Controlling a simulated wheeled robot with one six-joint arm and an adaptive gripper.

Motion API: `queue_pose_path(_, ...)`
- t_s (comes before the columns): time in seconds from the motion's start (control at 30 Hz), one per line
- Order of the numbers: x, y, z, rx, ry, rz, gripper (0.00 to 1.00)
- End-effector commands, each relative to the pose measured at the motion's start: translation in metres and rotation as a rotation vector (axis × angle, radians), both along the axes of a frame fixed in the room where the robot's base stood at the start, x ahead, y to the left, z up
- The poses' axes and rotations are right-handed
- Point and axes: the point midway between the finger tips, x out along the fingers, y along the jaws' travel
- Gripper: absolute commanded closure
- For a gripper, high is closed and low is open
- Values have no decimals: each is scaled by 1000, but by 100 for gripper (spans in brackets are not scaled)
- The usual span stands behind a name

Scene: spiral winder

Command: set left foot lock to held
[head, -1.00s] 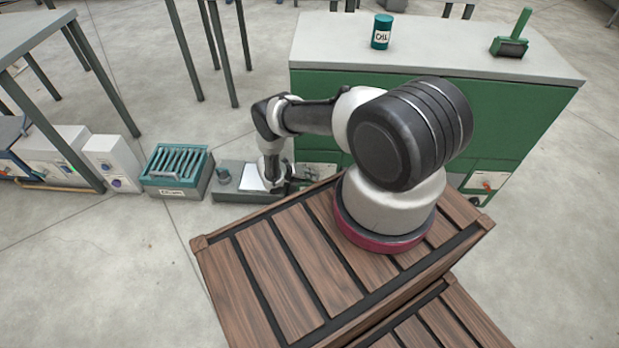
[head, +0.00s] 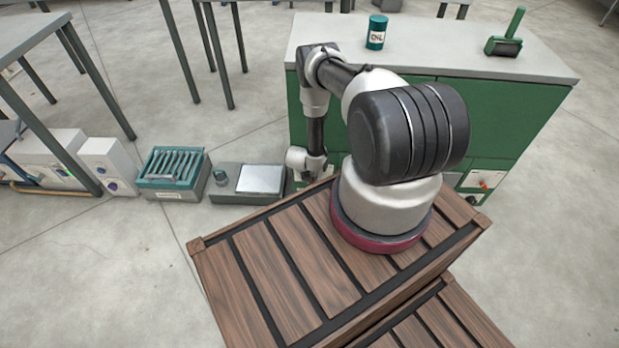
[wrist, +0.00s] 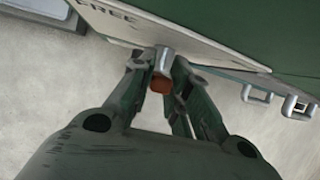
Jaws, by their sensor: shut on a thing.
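The left foot lock shows in the wrist view as a white plate (wrist: 160,32) marked FREE on the green cabinet. A grey metal piece (wrist: 165,57) and a small orange-brown tip (wrist: 161,84), apparently its lever, stick out at the plate's edge. My gripper (wrist: 160,83) is shut on this lever, its green fingers on both sides of it. The second word of the plate is out of view, so I cannot read the lever's setting. In the head view my arm reaches down at the cabinet's left front corner, and my fingers are hidden there.
The green cabinet (head: 420,120) carries a teal can (head: 376,32) and a green-handled tool (head: 506,40). Another lock plate (head: 482,180) with an orange lever is at its right. A scale (head: 258,180) and a teal tool box (head: 172,168) stand on the floor at left.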

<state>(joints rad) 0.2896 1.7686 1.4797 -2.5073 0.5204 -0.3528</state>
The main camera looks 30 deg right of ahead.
Motion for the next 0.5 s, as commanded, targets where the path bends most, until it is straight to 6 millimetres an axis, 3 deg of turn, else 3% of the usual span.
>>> queue_pose_path(0.5,0,-4,1,65,-50,0,100)
